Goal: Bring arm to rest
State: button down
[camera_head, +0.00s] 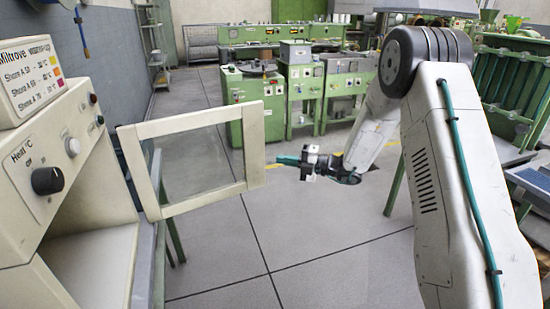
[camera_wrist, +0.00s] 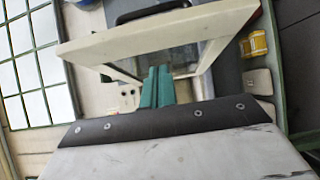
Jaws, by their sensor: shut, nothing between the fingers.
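My arm (camera_head: 455,170) rises at the right in the head view and bends down at its elbow. My gripper (camera_head: 284,160) is at its end, near the middle of the picture, pointing left. Its green fingers also show in the wrist view (camera_wrist: 157,88), side by side and closed with nothing between them. The fingertips are close to the right edge of an open framed glass door (camera_head: 256,145). I cannot tell whether they touch it. The door frame also shows in the wrist view (camera_wrist: 120,47), just beyond the fingers.
The door belongs to a beige heating cabinet (camera_head: 45,150) at the left, with a black knob (camera_head: 47,181). A labelled beige box (camera_head: 30,75) sits on it. Green machines (camera_head: 250,110) stand at the back, a green rack (camera_head: 515,90) at the right. The grey floor (camera_head: 320,245) is clear in front.

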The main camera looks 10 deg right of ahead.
jog(key=v, duration=0.8)
jog(key=s+a+f+n+g, duration=0.25)
jog(key=s+n+g, duration=0.35)
jog(key=n, duration=0.4)
jog(key=s+r+n+h, duration=0.5)
jog(key=s+n, duration=0.5)
jog(key=s, duration=0.2)
jog(key=s+r+n+g+h, duration=0.1)
jog(key=s+r+n+h, duration=0.4)
jog(key=s+n, duration=0.6)
jog(key=s+r+n+h, duration=0.5)
jog(key=s+r+n, duration=0.2)
jog(key=s+n, duration=0.3)
jog(key=shift+s+n+h, duration=0.4)
jog(key=shift+s, duration=1.3)
